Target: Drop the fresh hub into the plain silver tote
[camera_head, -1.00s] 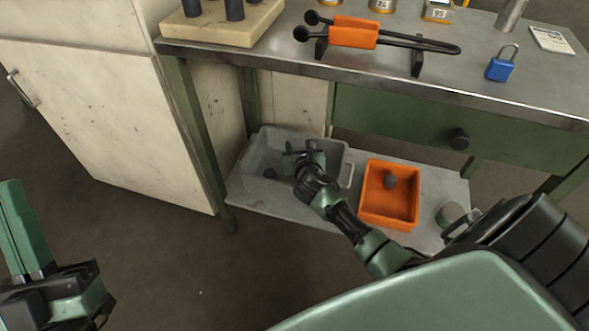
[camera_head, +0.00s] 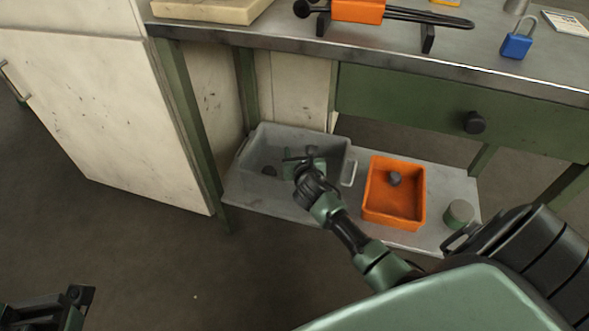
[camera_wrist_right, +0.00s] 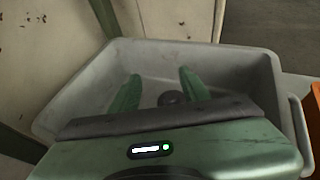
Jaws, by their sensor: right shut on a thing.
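The plain silver tote (camera_head: 258,186) is a grey open bin on the low shelf; it also fills much of the right wrist view (camera_wrist_right: 75,103). My right gripper (camera_head: 305,162) is over the tote's interior, shut on the fresh hub. In the right wrist view its two green fingers (camera_wrist_right: 160,88) point into the tote, and a dark round thing (camera_wrist_right: 172,98) shows between them; whether that is the held hub or lies below, I cannot tell. A dark lump (camera_head: 269,171) lies in the tote left of the gripper. My left gripper (camera_head: 78,300) shows only partly at bottom left.
An orange tote (camera_head: 377,208) with a grey part (camera_head: 394,179) inside stands to the right. A green-grey round can (camera_head: 459,213) is farther right. The bench edge (camera_head: 390,75) and green drawer (camera_head: 400,110) overhang the shelf. A pale cabinet (camera_head: 90,110) stands left.

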